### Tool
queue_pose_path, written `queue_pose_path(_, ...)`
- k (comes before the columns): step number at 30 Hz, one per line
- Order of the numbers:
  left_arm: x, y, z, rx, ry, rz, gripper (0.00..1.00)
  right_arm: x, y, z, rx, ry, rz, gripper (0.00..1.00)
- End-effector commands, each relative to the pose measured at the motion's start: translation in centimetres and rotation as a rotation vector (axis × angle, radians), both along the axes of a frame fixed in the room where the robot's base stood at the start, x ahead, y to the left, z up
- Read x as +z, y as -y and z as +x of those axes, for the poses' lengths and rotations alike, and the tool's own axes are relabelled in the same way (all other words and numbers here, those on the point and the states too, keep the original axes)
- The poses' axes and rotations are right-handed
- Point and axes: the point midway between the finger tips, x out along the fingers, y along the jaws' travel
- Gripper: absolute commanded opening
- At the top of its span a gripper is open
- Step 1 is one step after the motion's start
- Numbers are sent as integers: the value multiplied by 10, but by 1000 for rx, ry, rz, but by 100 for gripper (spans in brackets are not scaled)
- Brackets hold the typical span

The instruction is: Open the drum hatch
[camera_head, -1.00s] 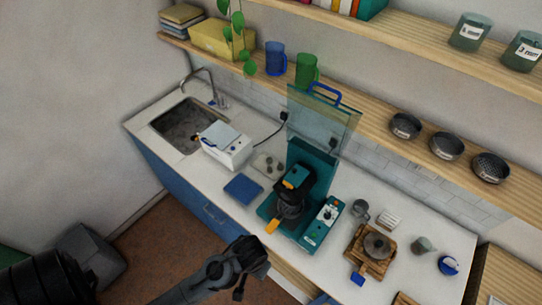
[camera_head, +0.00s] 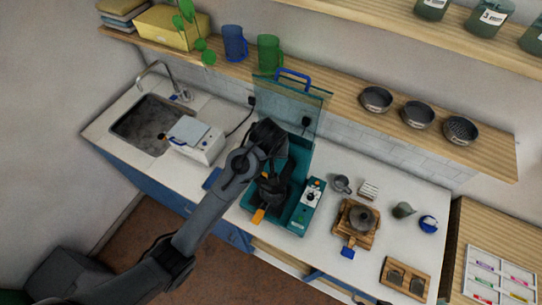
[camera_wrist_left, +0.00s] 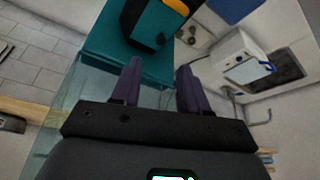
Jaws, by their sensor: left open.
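The teal bead machine (camera_head: 303,165) stands on the counter with its clear blue-handled cover (camera_head: 292,100) raised behind it. Its dark drum (camera_head: 272,188) has a yellow-orange tab (camera_head: 258,215) low at the front; my arm partly covers it, and I cannot make out the hatch itself. My left gripper (camera_head: 268,138) is over the top rear of the machine. In the left wrist view its two fingers (camera_wrist_left: 158,70) are apart and empty, pointing toward a teal head (camera_wrist_left: 158,22) with black and orange parts. My right gripper is not in view.
A control panel (camera_head: 310,195) sits at the machine's right. A white box (camera_head: 195,140) stands near the sink (camera_head: 150,125) on the left. A wooden stand with a grey pot (camera_head: 361,218) is to the right. The wooden shelf (camera_head: 340,92) runs along the wall behind.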

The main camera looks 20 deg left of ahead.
Motion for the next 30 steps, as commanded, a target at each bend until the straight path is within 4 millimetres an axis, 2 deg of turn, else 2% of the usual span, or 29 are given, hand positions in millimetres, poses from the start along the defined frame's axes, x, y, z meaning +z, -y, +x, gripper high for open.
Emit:
queue_pose_path(9,-47,-6,18,-1,-5,2,44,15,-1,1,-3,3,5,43)
queue_pose_path(15,-70,-9,27,0,-3,2,44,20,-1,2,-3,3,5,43)
queue_pose_path(21,-82,-10,32,0,-1,1,44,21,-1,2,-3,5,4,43)
queue_pose_path(30,-84,-10,32,0,-1,0,44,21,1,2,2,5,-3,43)
